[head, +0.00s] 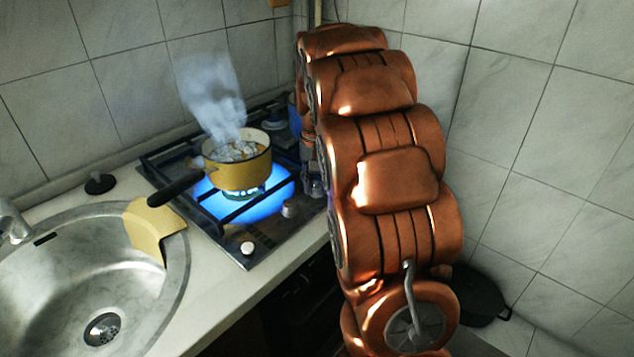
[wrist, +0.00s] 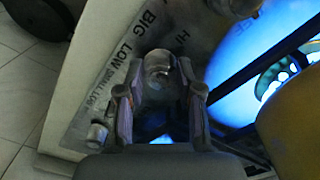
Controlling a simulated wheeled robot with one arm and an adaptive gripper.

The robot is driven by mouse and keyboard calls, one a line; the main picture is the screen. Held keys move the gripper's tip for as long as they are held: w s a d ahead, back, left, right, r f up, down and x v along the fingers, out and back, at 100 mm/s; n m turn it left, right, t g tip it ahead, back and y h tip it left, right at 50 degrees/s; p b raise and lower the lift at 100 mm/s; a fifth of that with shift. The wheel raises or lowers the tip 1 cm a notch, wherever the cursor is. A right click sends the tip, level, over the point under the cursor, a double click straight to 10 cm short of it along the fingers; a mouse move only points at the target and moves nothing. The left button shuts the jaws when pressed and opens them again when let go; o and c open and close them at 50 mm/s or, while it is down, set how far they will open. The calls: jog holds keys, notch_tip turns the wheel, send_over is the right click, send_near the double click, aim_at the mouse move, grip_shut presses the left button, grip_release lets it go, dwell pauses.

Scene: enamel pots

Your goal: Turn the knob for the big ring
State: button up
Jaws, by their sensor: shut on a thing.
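In the wrist view my gripper (wrist: 160,88) is shut on a dark grey stove knob (wrist: 157,64), one finger on each side of it. Printed words beside it include BIG, LOW and HI; the knob's pointer direction is not clear. In the head view my arm hides most of the gripper and this knob. On the hob (head: 238,262) a yellow pot (head: 250,172) with a black handle stands over a blue flame (head: 240,194). Its contents bubble and steam.
A pale knob (head: 248,248) and a grey knob (head: 289,209) stand on the hob's front strip. A steel sink (head: 45,280) with a yellow board (head: 150,222) on its rim lies left. A dark pan (head: 478,296) is low at right, beyond my arm.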

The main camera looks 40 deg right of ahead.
jog(key=m, duration=0.4)
jog(key=shift+r+m, duration=0.1)
jog(key=shift+m, duration=0.3)
jog(key=m+p, duration=0.1)
jog(key=m, duration=0.3)
jog(key=shift+m, duration=0.3)
jog(key=m+p, duration=0.2)
jog(key=m, duration=0.2)
jog(key=shift+m+p, duration=0.7)
jog(key=shift+m, duration=1.4)
jog(key=o, duration=1.2)
jog(key=shift+c, duration=0.2)
notch_tip(320, 180, up, 12)
